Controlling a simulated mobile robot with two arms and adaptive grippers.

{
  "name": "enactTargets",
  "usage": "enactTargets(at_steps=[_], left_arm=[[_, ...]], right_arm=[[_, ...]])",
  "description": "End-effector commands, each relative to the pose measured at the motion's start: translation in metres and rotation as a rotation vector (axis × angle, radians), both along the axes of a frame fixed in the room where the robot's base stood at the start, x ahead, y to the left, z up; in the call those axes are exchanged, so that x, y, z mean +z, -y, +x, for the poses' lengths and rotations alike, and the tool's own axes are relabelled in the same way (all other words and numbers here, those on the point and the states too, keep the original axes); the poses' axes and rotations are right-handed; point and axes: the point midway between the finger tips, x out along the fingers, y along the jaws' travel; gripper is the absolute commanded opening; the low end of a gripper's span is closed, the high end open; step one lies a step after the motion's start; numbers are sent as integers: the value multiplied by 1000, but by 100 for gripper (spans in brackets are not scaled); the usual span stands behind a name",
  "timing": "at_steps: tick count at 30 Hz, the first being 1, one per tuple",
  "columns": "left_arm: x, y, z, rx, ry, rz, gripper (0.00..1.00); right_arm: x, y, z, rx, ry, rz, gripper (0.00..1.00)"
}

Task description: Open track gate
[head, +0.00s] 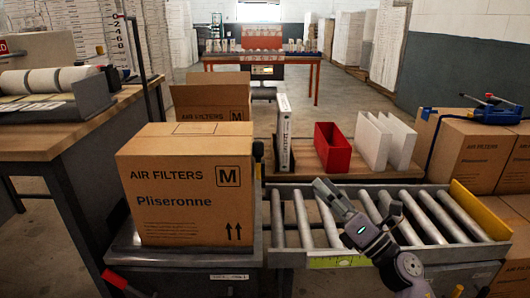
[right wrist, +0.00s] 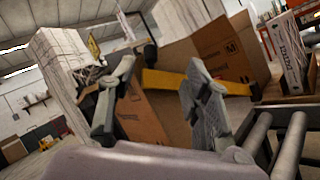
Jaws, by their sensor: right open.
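The roller track (head: 318,228) runs across the front right of the head view, beside a large closed carton (head: 186,188) marked AIR FILTERS. A yellow bar with dark ends (right wrist: 168,80) crosses in front of the carton in the right wrist view and looks like the track gate. In the head view the carton mostly hides that place, with a dark knob (head: 258,150) showing at its right edge. My right gripper (head: 328,192) is above the rollers, open and empty. Its spread fingers (right wrist: 158,88) point towards the yellow bar, apparently without gripping it. My left gripper is not in view.
A yellow plate (head: 480,210) closes the track's right end. Behind the track, a wooden bench (head: 308,162) holds a red bin (head: 332,148) and white filters (head: 385,140). An open carton (head: 208,100) stands behind the closed one. More cartons (head: 465,150) stand at right.

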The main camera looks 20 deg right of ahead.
Motion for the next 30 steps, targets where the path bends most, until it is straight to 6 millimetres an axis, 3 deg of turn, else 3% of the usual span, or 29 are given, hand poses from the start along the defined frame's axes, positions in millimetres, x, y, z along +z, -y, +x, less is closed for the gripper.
enactTargets(at_steps=[4,11,30], left_arm=[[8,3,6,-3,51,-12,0],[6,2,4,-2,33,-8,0],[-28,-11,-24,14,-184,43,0]], right_arm=[[-3,-6,2,39,43,-190,45],[1,-17,14,55,56,-246,45],[47,-85,117,56,55,-238,45]])
